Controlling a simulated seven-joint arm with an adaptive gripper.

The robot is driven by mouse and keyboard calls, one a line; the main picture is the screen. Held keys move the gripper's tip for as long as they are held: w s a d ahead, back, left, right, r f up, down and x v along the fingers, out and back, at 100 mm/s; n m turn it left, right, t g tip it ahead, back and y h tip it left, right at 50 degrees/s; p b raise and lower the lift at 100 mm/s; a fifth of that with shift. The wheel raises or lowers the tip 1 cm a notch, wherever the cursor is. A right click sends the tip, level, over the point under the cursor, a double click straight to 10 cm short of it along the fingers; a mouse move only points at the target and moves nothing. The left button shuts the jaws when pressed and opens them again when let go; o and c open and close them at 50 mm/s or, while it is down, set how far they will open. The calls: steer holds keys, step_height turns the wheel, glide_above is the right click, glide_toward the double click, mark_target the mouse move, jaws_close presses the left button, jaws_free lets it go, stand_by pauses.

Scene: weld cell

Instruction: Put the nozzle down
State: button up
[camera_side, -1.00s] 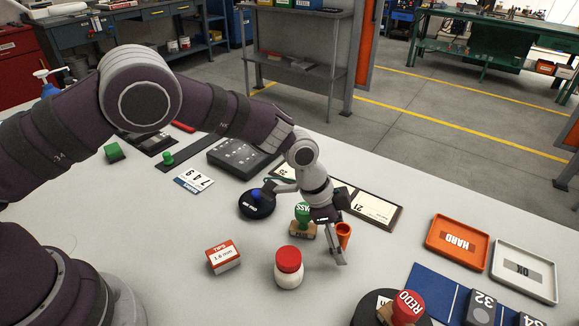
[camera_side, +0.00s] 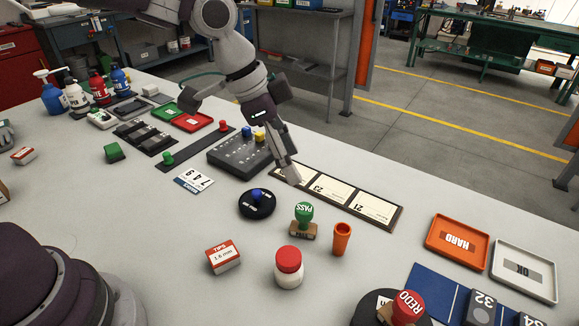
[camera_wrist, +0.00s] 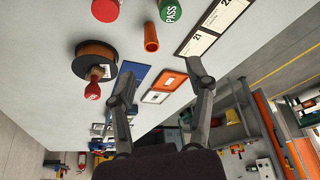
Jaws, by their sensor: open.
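The orange nozzle (camera_side: 342,239) stands upright on the white table, just right of the green PASS stamp (camera_side: 304,219). It also shows in the wrist view (camera_wrist: 151,38), free of the fingers. My gripper (camera_side: 292,176) is up and away from it, behind and to the left, near the card board (camera_side: 340,197). In the wrist view my gripper (camera_wrist: 160,78) has its fingers spread wide with nothing held between them.
A white jar with a red lid (camera_side: 289,268) and a TIPS box (camera_side: 223,257) stand at the front. A black round base with a blue knob (camera_side: 257,204) lies left of the stamp. HARD (camera_side: 457,242) and OK (camera_side: 525,270) trays are at right.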

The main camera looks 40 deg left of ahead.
steer(key=s+a+r+n+t+y, duration=0.2)
steer(key=s+a+r+n+y, duration=0.1)
steer(key=s+a+n, duration=0.7)
steer(key=s+a+r, duration=0.1)
steer(key=s+a, duration=0.1)
steer(key=s, duration=0.1)
steer(key=shift+s+a+r+t+y, duration=0.2)
steer(key=shift+s+r+t+y, duration=0.1)
steer(key=shift+s, duration=0.05)
